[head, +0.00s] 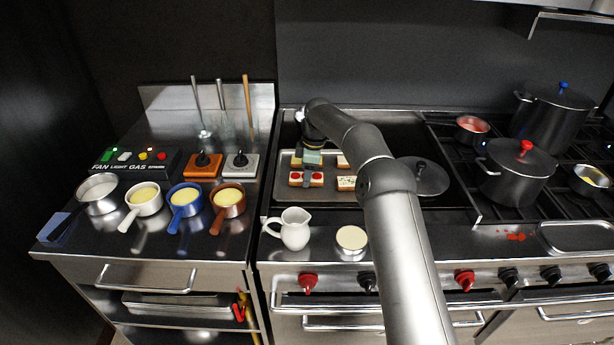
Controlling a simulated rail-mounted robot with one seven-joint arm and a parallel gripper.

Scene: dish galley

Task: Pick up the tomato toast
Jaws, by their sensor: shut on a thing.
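The tomato toast (317,180) is a pale slice with red tomato rounds on top. It is at the front left of the grey metal tray (331,197) in the head view. My gripper (307,176) comes down over the toast's middle and is shut on it, with red showing on either side of the fingers. The fingers hide the middle of the toast. I cannot tell whether the toast still touches the tray.
Another toast with dark specks (346,184) lies just right on the tray. A white jug (290,229) and a cream-filled cup (351,241) stand in front. Several small sauce pans are at left. A lid (424,178) lies right of the tray, with pots beyond.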

